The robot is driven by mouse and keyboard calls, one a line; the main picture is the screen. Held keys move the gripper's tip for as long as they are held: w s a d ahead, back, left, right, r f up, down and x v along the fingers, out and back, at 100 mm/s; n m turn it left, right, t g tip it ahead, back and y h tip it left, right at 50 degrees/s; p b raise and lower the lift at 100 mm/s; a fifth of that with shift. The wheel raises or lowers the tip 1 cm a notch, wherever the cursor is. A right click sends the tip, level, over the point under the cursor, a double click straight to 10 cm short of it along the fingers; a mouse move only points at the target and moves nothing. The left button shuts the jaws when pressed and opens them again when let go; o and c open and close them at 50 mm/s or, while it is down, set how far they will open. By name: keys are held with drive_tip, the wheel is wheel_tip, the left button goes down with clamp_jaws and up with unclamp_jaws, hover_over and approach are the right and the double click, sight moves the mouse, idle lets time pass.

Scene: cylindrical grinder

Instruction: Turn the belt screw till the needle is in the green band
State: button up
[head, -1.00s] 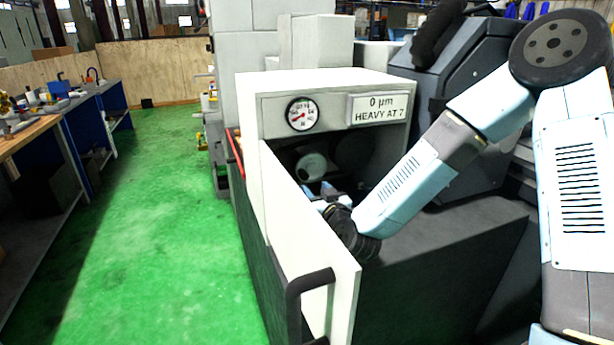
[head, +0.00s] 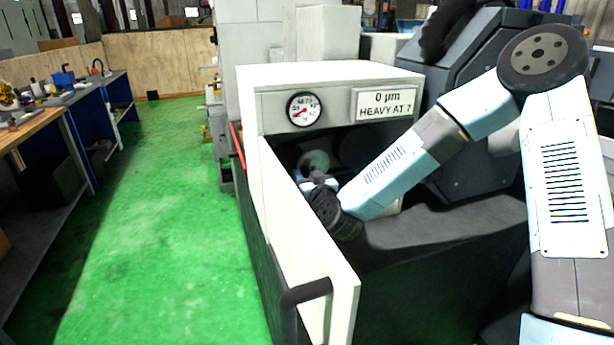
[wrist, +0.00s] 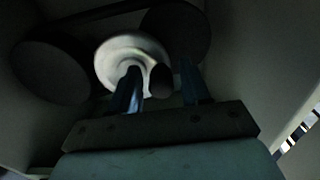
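The dial gauge (head: 303,109) is on the white housing's front, above the open bay. Its needle appears to point to the lower left. The dial is too small to make out a green band. My gripper (wrist: 160,88) is inside the bay, with its two blue fingers apart. A dark round knob (wrist: 161,82), possibly the belt screw, shows between the fingers. I cannot tell whether they touch it. A pale round disc (wrist: 132,60) is just behind. In the head view my wrist hides most of the gripper, and the knob cannot be made out.
A dark pulley (wrist: 50,72) and another dark round wheel (wrist: 176,36) flank the disc, with a belt above. An open white door (head: 300,240) with a black handle stands left of my arm. A sign (head: 385,104) reads "0 µm HEAVY AT 7". Green floor is clear at left.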

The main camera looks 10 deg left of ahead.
clamp_jaws()
drive_tip(key=shift+r+m, duration=0.15)
drive_tip(key=shift+m, duration=0.45)
drive_tip(key=shift+d+r+m, duration=0.1)
drive_tip(key=shift+r+m, duration=0.35)
drive_tip(key=shift+m, duration=0.75)
drive_tip(key=shift+w+d+r+m, duration=0.15)
drive_tip(key=shift+r+m, duration=0.15)
drive_tip(key=shift+m, duration=0.75)
drive_tip(key=shift+w+d+r+m, duration=0.15)
drive_tip(key=shift+r+m, duration=0.15)
drive_tip(key=shift+m, duration=0.75)
drive_tip(key=shift+s, duration=0.1)
drive_tip(key=shift+o, duration=0.8)
unclamp_jaws()
